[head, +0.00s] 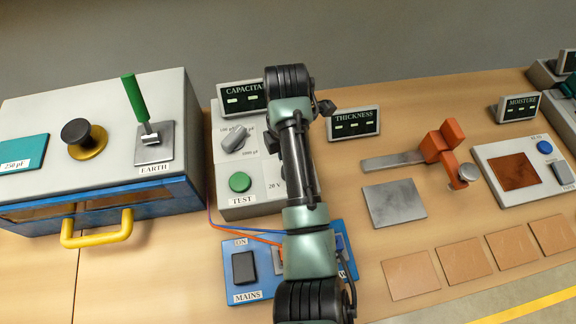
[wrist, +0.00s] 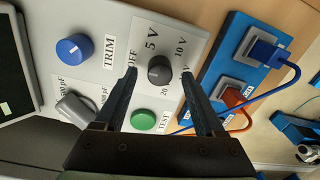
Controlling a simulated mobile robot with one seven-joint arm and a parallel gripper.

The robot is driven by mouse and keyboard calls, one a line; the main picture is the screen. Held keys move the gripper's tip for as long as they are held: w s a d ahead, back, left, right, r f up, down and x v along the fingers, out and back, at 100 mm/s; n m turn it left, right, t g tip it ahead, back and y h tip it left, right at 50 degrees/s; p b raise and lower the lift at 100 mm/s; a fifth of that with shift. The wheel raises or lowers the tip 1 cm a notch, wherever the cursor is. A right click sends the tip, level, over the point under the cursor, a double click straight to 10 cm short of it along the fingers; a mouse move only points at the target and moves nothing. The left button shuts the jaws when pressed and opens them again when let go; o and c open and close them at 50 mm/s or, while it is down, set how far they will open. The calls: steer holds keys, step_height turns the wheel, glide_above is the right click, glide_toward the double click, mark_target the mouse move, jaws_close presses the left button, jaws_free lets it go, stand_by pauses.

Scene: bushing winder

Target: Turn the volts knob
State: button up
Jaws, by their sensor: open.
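The volts knob (wrist: 159,70) is a small round dark knob on a light panel in the wrist view. The labels OFF, 5 V, 10 V and 20 V stand around it. I cannot clearly tell which label it points to. My gripper (wrist: 158,76) is open, with one finger on each side of the knob in the picture. Gaps show between the knob and both fingers. How far the fingertips are above the panel is unclear. In the head view my arm hides the knob; only the 20 V label shows beside it on the grey test box (head: 237,205).
Close by are a blue TRIM knob (wrist: 75,48), a green TEST button (wrist: 144,120) and a grey selector knob (wrist: 76,109). A MAINS switch (head: 244,268) is below the box.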

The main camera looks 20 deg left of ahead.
steer(key=shift+f, duration=0.8)
jaws_close()
